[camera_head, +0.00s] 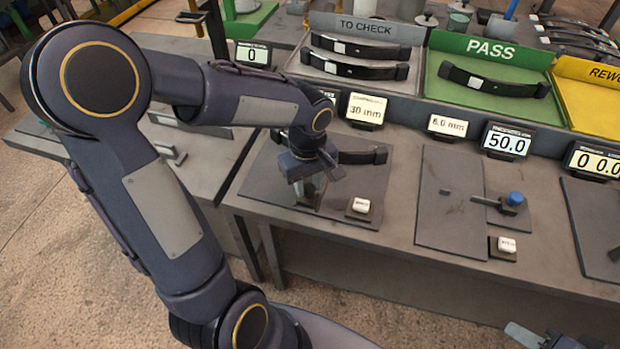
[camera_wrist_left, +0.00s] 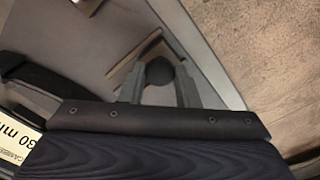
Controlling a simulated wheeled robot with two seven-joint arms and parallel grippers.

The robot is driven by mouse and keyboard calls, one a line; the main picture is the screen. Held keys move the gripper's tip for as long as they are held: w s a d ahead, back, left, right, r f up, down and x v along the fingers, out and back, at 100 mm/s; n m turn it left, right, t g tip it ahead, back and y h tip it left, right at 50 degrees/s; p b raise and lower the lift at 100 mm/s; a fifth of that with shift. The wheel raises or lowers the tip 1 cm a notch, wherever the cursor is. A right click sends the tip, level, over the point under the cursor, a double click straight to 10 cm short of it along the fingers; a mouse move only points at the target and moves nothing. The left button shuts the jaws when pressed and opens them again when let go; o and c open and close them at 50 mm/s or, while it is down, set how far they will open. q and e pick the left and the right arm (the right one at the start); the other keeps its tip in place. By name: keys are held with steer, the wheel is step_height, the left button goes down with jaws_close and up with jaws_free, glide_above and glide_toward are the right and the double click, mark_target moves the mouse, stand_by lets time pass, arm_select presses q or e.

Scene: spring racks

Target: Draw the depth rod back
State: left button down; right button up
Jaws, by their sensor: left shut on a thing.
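My left gripper (camera_head: 308,188) is low over the grey plate of the station with the 30 mm sign (camera_head: 367,108). In the left wrist view its two fingers (camera_wrist_left: 160,90) are on either side of a dark round knob (camera_wrist_left: 159,71), which I take to be the end of the depth rod. The gripper is shut on it. The rest of the rod is hidden by the gripper and arm. A dark leaf spring (camera_head: 362,156) lies just behind the gripper on the same station. A grey gripper-like part of mine (camera_head: 545,338) shows at the bottom right, cut off.
A small white block (camera_head: 360,206) stands right of the left gripper. The neighbouring station has a blue-knobbed tool (camera_head: 515,199) and a 50.0 display (camera_head: 507,140). Behind are the TO CHECK tray (camera_head: 368,28), green PASS tray (camera_head: 490,47) and yellow REWORK tray (camera_head: 590,100).

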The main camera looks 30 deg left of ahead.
arm_select(q)
steer(key=c, duration=1.1)
jaws_free()
steer(key=shift+s, duration=0.2)
step_height(320, 180, up, 8)
steer(key=shift+f, duration=0.1)
steer(key=s+d+m+t+h, duration=0.3)
steer(key=s+m+t, duration=0.2)
steer(key=s+m, duration=0.5)
steer(key=s, duration=0.3)
steer(key=shift+s+d+r+t+h, duration=0.15)
steer(key=shift+s+r+t+h, duration=0.15)
steer(key=shift+r+h, duration=0.1)
